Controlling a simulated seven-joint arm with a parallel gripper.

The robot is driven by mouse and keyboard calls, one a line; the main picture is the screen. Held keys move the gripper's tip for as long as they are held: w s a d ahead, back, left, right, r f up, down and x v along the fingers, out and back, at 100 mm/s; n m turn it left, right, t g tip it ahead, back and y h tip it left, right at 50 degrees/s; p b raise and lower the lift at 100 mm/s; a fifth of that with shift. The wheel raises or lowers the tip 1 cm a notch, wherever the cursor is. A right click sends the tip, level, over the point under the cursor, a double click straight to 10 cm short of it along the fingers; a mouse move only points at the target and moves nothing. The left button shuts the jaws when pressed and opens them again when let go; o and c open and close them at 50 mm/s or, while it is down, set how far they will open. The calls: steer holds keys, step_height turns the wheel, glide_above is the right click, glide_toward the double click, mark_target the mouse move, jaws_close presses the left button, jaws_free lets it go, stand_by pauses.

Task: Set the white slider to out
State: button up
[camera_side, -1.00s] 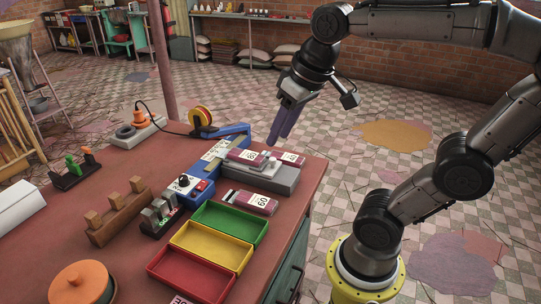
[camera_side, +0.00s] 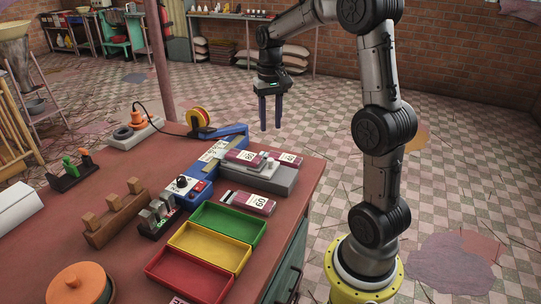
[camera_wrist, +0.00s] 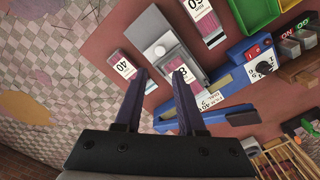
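A pale, whitish sliding block (camera_side: 266,164) sits on top of a grey box (camera_side: 280,182) at the right end of the blue machine (camera_side: 202,172). It looks like the white slider. In the wrist view the pale block (camera_wrist: 161,49) lies in the recess of the grey box (camera_wrist: 150,27), beside a maroon pack. I cannot read any mark for its positions. My gripper (camera_side: 270,128) points down in the air behind the grey box, apart from it. In the wrist view my gripper (camera_wrist: 161,73) shows two separated fingers with nothing held between them.
Maroon packs with white labels lie on and around the grey box; one pack (camera_side: 249,202) lies in front. Green (camera_side: 233,209), yellow (camera_side: 189,228) and red (camera_side: 158,262) trays stand in front. A toggle-switch block (camera_side: 157,217) is near the black dial (camera_side: 183,182).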

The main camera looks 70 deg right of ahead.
mark_target(270, 159)
step_height(270, 159, down, 12)
steer(key=shift+r, duration=0.2)
jaws_close()
steer(key=shift+r, duration=0.1)
stand_by(1.4)
